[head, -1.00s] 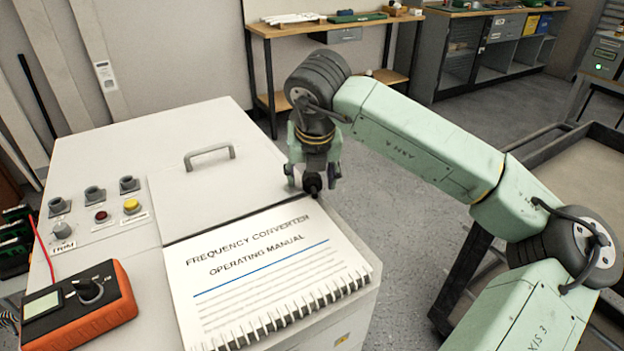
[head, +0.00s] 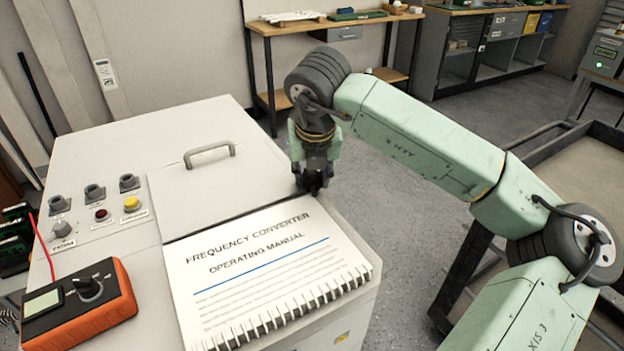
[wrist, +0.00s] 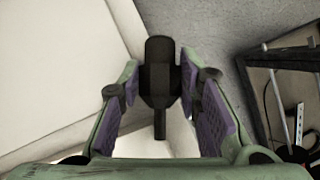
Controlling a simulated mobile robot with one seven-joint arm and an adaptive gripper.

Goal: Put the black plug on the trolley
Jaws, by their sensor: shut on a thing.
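The black plug (wrist: 160,82) is between the two purple-padded fingers of my gripper (wrist: 160,66) in the wrist view. My gripper is shut on it, and its thin end points toward the camera. In the head view my gripper (head: 314,184) is at the right edge of the white cabinet, just beyond the manual. There the plug is a dark shape mostly merged with the fingers. The trolley (head: 541,154) is at the right in the head view, partly hidden behind my arm. Its flat top has a raised dark rim.
A workbench (head: 330,27) stands at the back. Grey floor (head: 395,215) lies open between cabinet and trolley.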

